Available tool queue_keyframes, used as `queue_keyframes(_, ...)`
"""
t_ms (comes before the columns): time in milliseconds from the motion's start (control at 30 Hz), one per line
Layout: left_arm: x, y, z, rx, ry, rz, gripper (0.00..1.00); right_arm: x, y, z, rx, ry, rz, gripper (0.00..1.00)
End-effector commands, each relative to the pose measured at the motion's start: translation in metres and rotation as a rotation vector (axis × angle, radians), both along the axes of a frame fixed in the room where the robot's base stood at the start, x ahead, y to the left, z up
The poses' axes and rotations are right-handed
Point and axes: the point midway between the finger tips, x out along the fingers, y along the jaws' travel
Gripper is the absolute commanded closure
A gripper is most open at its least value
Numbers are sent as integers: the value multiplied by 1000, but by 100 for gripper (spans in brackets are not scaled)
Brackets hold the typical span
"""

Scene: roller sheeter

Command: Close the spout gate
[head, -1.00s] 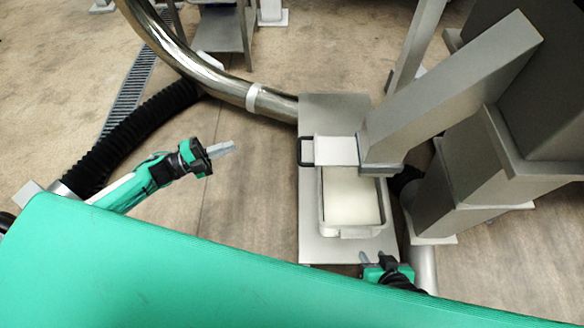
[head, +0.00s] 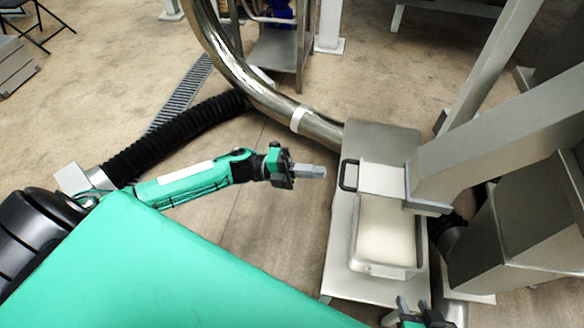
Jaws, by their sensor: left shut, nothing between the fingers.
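The spout gate (head: 381,179) is a pale flat plate that sticks out to the left from under the end of the grey slanted spout (head: 470,155). Its dark loop handle (head: 345,175) is at its left end. A metal tray (head: 386,271) holding pale material stands just below the spout on a metal stand. My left gripper (head: 318,172) is shut and empty, a short way left of the handle and apart from it, pointing right. My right gripper (head: 412,304) is open and empty at the bottom edge, near the front of the stand; its lower part is cut off.
A shiny curved pipe (head: 245,80) passes behind my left arm to the stand (head: 342,252). A black corrugated hose (head: 175,135) lies on the floor at left. Large grey machine boxes (head: 515,235) stand at right. The floor left of the stand is clear.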

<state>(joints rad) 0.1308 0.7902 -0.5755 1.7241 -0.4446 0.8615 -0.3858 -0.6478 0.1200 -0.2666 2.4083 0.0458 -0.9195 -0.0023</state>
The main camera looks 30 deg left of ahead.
Motion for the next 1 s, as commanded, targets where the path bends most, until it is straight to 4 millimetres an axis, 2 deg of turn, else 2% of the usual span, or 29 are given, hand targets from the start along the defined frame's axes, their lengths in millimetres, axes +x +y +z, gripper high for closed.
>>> queue_keyframes(100,5,-17,4,-2,-1,-1,100,0,0,0,-1,2,-1,64)
queue_keyframes(233,8,-27,5,0,1,0,100,0,-1,0,-1,2,-1,64)
queue_keyframes(733,10,-36,6,-2,1,1,100,0,-1,1,-3,5,-1,64)
queue_keyframes(1000,26,-91,7,-4,1,1,100,-5,-10,-1,-32,57,-9,64)
